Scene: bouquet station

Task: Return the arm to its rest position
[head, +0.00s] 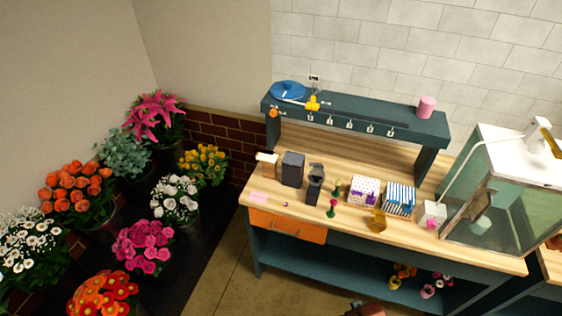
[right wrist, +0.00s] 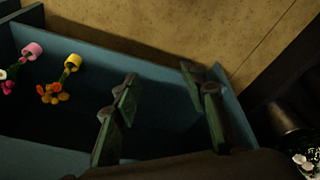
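My right gripper (right wrist: 160,75) shows in the right wrist view with its two dark green fingers spread apart. Nothing is between them. It is over the teal lower shelf (right wrist: 165,95) of the workbench, near the shelf's edge. In the head view only a small dark piece shows at the bottom edge, and I cannot tell if it is part of my right arm. My left gripper is in neither view.
The wooden workbench (head: 350,228) holds small boxes and single flowers. Its orange drawer (head: 287,226) is at the left. Bouquets stand at the left, including orange roses (head: 75,190). A glass case (head: 485,205) stands right.

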